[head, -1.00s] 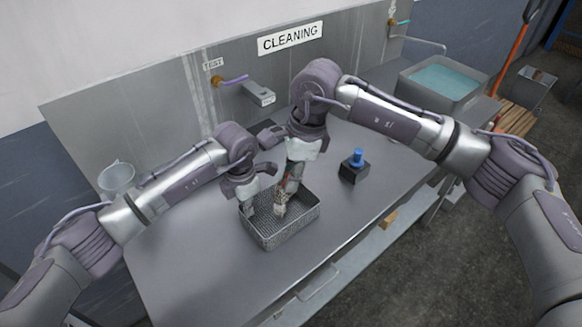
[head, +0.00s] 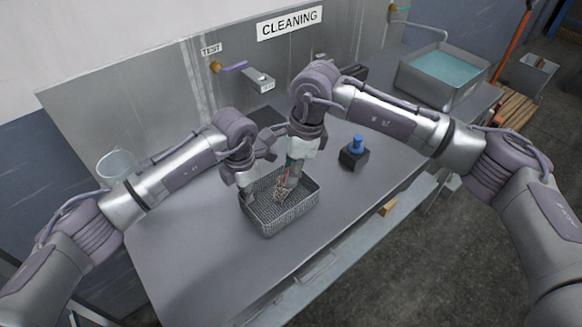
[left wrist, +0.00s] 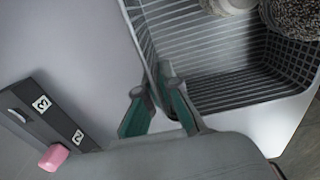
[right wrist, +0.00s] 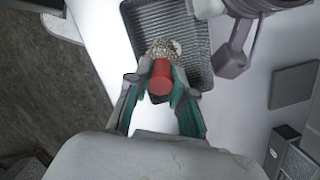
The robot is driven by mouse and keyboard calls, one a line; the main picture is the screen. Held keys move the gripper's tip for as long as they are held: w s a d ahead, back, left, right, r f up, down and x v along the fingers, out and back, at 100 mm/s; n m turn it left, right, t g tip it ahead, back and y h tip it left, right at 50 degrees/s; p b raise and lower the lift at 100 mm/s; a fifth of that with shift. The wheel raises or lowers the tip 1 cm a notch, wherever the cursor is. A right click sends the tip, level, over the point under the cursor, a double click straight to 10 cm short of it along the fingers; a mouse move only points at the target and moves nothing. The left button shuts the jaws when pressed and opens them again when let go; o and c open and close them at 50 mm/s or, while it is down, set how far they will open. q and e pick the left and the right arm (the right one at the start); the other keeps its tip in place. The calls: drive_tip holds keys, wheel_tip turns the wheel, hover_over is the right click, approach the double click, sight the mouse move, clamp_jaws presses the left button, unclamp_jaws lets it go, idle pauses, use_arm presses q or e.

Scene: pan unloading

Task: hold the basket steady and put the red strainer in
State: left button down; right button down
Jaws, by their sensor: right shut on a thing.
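The grey wire basket (head: 298,217) stands on the metal table, and its inside also shows in the left wrist view (left wrist: 245,88). My left gripper (head: 246,196) is at the basket's left rim. In the left wrist view its fingertips (left wrist: 154,90) lie either side of the rim, close together; whether they press on it is unclear. My right gripper (head: 287,188) points down over the basket. In the right wrist view its fingers (right wrist: 160,88) are shut on the red strainer's handle (right wrist: 161,76). A speckled mesh part (right wrist: 158,50) lies beyond the handle, over the basket; its contact with the floor is hidden.
A black block with a blue top (head: 356,147) stands right of the basket. A sink of water (head: 445,68) is at the back right, and a bucket (head: 115,167) at the far left. The table front is clear.

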drive_tip(key=c, duration=0.9)
unclamp_jaws()
drive_tip(key=shift+w+d+r, duration=0.1)
drive_tip(key=shift+d+r, duration=0.15)
drive_tip(key=shift+r, duration=1.05)
drive_tip(key=shift+s+d+r, duration=0.1)
drive_tip(key=shift+d+r, duration=0.2)
drive_tip(key=shift+r, duration=1)
drive_tip(key=shift+w+d+r, duration=0.1)
drive_tip(key=shift+d+r, duration=0.15)
drive_tip(key=shift+r, duration=1.05)
use_arm(q)
drive_tip(key=c, duration=1.2)
unclamp_jaws()
drive_tip(key=shift+c, duration=0.2)
drive_tip(key=shift+r, duration=0.15)
